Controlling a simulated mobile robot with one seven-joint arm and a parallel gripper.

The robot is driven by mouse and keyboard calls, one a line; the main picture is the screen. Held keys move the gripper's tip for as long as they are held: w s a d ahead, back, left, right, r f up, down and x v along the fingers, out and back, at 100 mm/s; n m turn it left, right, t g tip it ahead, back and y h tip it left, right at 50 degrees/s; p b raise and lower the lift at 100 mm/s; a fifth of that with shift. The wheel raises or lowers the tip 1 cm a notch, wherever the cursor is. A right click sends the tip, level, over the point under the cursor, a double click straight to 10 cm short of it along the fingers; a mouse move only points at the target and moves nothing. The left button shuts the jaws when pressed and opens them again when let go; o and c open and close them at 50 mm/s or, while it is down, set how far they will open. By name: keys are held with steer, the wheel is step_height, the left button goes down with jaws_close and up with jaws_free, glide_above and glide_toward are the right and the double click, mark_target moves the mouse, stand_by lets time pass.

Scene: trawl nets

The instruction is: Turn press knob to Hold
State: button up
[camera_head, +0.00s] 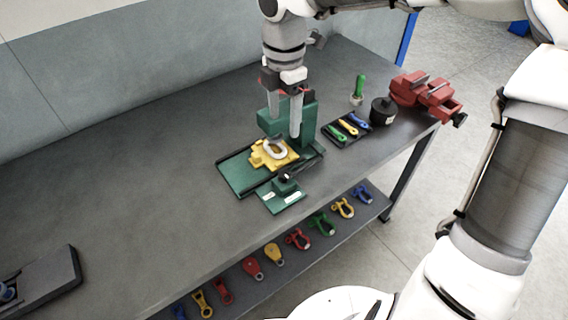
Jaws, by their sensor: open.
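The green press (305,118) stands on the dark workbench, with its flat green base reaching to the left. A yellow fixture (265,157) with a pale ring-shaped piece (274,149) on it sits on that base. The press knob (286,181) is a small dark knob on the green front panel (282,196), which bears two white labels. The labels and the knob's pointing are too small to read. My gripper (285,129) points down, open and empty, in front of the press column and above the yellow fixture. It is behind and above the knob, apart from it.
Right of the press is a black tray (344,131) with coloured tools, a green-handled tool (359,88), a black cylinder (383,111) and a red vise (426,95). A dark tray (45,283) lies at lower left.

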mark_target(284, 173)
step_height(284, 173, down, 17)
steer(key=b, duration=0.3)
steer(key=shift+f, duration=0.15)
jaws_close()
stand_by(0.3)
